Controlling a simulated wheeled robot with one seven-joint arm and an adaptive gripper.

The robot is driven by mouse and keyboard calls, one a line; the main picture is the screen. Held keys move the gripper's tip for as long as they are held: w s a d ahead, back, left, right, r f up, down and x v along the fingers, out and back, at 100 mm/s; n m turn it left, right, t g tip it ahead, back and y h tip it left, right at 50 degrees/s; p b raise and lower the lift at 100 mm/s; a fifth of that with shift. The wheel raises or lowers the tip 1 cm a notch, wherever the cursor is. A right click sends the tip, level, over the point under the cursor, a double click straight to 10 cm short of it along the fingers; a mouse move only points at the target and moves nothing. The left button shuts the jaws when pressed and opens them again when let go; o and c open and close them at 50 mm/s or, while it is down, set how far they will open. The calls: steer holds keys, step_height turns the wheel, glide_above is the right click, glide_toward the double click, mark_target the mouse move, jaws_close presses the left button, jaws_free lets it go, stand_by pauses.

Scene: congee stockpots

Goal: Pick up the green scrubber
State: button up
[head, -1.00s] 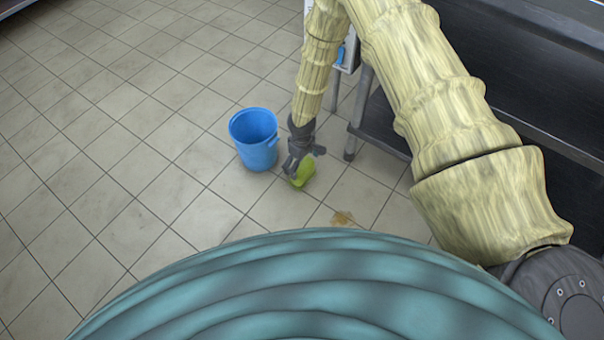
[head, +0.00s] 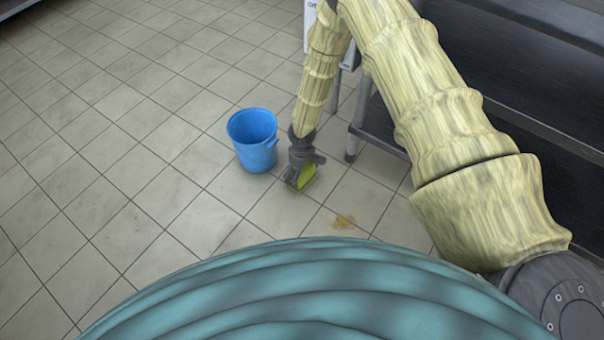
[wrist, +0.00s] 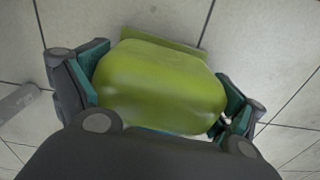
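The green scrubber (head: 307,177) is low over the tiled floor, just right of the blue bucket, and is partly covered by my gripper in the head view. In the wrist view the scrubber (wrist: 160,85) fills the space between my two fingers. My gripper (head: 301,179) points down around it. In the wrist view the teal pads of my gripper (wrist: 163,88) press against its left and right sides, so it looks shut on the scrubber. I cannot tell whether the scrubber is clear of the floor.
The blue bucket (head: 253,141) stands close to the left of my gripper. A brown stain (head: 343,221) lies on the tiles to the lower right. A metal shelf unit with a leg (head: 356,142) stands at the right. The floor at left is clear.

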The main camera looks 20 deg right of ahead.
stand_by(0.3)
step_height(320, 180, up, 4)
steer(key=p, duration=0.2)
steer(key=shift+f+p, duration=0.15)
steer(key=shift+p, duration=0.2)
steer(key=s+a+p, duration=0.1)
steer(key=s+p, duration=0.1)
steer(key=s, duration=0.6)
steer(key=s+a+r+p, duration=0.1)
steer(key=s+p, duration=0.2)
steer(key=s, duration=0.4)
steer(key=shift+s+a, duration=0.4)
steer(key=shift+r, duration=0.1)
